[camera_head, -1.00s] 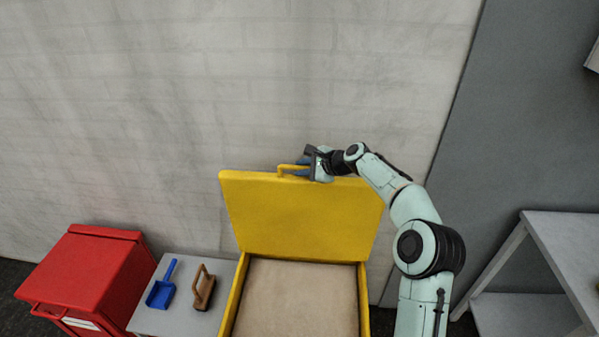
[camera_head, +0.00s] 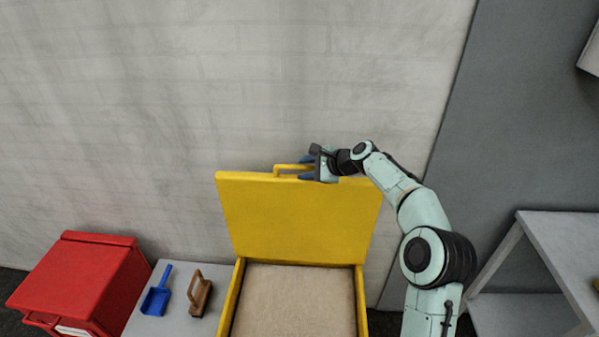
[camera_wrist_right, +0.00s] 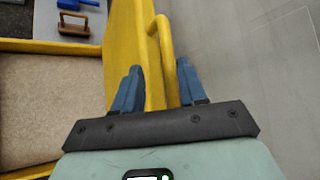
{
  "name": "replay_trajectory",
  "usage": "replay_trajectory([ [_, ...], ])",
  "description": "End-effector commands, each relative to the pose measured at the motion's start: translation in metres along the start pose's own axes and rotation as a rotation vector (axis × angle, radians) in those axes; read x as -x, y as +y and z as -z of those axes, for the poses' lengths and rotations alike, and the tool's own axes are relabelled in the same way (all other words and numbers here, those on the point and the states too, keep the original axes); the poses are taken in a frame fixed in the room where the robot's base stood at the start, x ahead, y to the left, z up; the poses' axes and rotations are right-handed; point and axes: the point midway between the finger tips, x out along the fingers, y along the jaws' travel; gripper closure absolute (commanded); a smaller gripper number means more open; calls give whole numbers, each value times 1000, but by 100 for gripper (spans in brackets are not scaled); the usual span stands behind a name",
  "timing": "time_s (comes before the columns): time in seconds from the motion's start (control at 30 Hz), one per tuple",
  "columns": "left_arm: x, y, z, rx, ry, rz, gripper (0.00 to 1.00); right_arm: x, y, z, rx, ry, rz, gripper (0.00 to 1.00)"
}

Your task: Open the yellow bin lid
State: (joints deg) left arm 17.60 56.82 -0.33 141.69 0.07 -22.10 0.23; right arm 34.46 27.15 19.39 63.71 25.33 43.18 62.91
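The yellow bin (camera_head: 237,300) stands in the lower middle of the head view, with a sandy tan surface inside. Its yellow lid (camera_head: 298,220) stands raised, nearly upright, at the back. The lid handle (camera_head: 284,168) sticks up at the lid's top edge. My right gripper (camera_head: 304,168) is at the top edge, just right of the handle. In the right wrist view, the blue fingers of my right gripper (camera_wrist_right: 157,90) are spread apart, with the lid edge and the handle (camera_wrist_right: 163,50) between them and a gap visible. My left gripper is not in view.
A red bin (camera_head: 85,280) stands at the left. A small grey table (camera_head: 185,310) beside the yellow bin holds a blue dustpan (camera_head: 157,296) and a brown brush (camera_head: 200,294). A wall is close behind the lid. A grey workbench (camera_head: 560,235) stands at the right.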

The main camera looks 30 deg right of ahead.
Motion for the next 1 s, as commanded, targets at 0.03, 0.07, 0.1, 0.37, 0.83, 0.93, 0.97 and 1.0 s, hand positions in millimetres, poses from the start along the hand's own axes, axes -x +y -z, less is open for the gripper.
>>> replay_trajectory([
  [0.03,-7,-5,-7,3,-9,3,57,12,4,4,-1,6,-1,59],
  [0.07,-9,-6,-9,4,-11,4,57,19,4,4,-1,6,-1,59],
  [0.1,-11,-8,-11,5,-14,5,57,29,4,4,0,7,-1,59],
  [0.37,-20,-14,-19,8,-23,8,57,79,3,2,-1,4,0,59],
  [0.83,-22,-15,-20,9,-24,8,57,98,1,1,-1,0,-1,59],
  [0.93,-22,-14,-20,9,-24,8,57,98,1,1,-1,0,-1,59],
  [0.97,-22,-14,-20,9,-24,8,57,98,1,1,-1,0,-1,59],
  [1.0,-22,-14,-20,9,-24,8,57,97,1,1,-1,0,-1,59],
])
